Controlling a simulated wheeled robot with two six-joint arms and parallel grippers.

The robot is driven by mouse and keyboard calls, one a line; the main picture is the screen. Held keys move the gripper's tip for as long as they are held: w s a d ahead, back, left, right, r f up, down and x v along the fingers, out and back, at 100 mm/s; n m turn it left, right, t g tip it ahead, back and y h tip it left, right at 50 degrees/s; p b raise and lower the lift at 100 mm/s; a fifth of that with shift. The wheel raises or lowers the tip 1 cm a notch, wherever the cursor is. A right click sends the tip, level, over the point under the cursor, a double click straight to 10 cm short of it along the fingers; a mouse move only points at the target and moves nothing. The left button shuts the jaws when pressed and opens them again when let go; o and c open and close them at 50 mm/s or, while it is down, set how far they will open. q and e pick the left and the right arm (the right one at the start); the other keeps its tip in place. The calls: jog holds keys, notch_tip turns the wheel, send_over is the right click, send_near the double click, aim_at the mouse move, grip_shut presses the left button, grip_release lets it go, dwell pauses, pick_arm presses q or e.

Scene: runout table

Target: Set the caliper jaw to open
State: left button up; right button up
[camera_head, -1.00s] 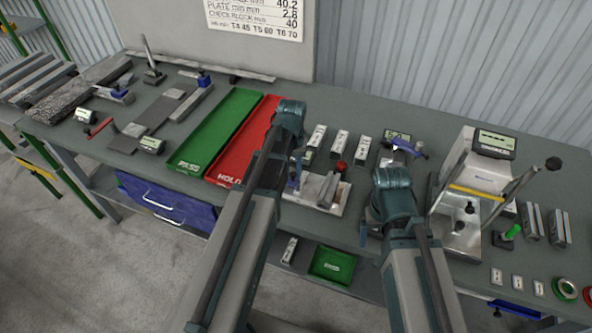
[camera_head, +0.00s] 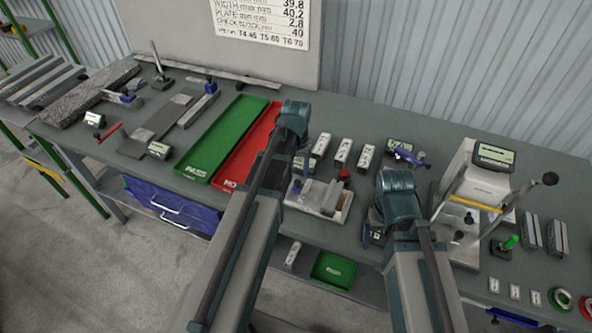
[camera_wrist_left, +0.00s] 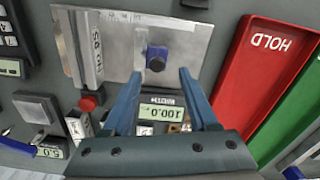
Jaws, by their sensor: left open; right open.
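What looks like the caliper fixture is a pale metal plate (camera_head: 330,207) with upright blocks and a blue knob; the plate (camera_wrist_left: 118,45) and the blue knob (camera_wrist_left: 156,58) show in the left wrist view. A display (camera_wrist_left: 162,112) marked WIDTH, reading 100.0, lies beside it. My left gripper (camera_wrist_left: 160,76) is open, its two blue fingers apart, with the knob between and just past the tips as seen; contact cannot be told. In the head view my left gripper (camera_head: 296,160) is over the fixture, its fingers mostly hidden. My right gripper (camera_head: 368,232) is open over the bench, right of the fixture.
A red HOLD tray (camera_head: 238,167) and a green PASS tray (camera_head: 215,148) lie left of the fixture. Several metal blocks (camera_head: 342,150) stand behind it. A gauge with blue parts (camera_head: 408,155) and a lever press (camera_head: 478,172) are to the right.

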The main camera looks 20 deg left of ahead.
aim_at(296, 181)
pick_arm(q)
notch_tip(296, 181, up, 10)
jog(key=p, duration=0.9)
jog(key=shift+r, duration=0.2)
pick_arm(e)
notch_tip(296, 181, up, 10)
jog(key=shift+r, duration=0.25)
pick_arm(q)
jog(key=s+d+f+m+b, duration=0.3)
jog(key=s+d+f+b, duration=0.3)
jog(key=s+d, duration=0.1)
jog(key=s+d+f+m+y+b, duration=0.1)
jog(key=s+d+f+m+b, duration=0.2)
jog(key=s+d+f+b, duration=0.2)
jog(key=s+d+f, duration=0.1)
jog(key=s+d, duration=0.2)
jog(key=d, duration=0.2)
jog(key=shift+b, duration=0.4)
pick_arm(e)
notch_tip(296, 181, down, 12)
pick_arm(q)
jog(key=shift+a, duration=0.1)
pick_arm(e)
jog(key=shift+f, duration=0.1)
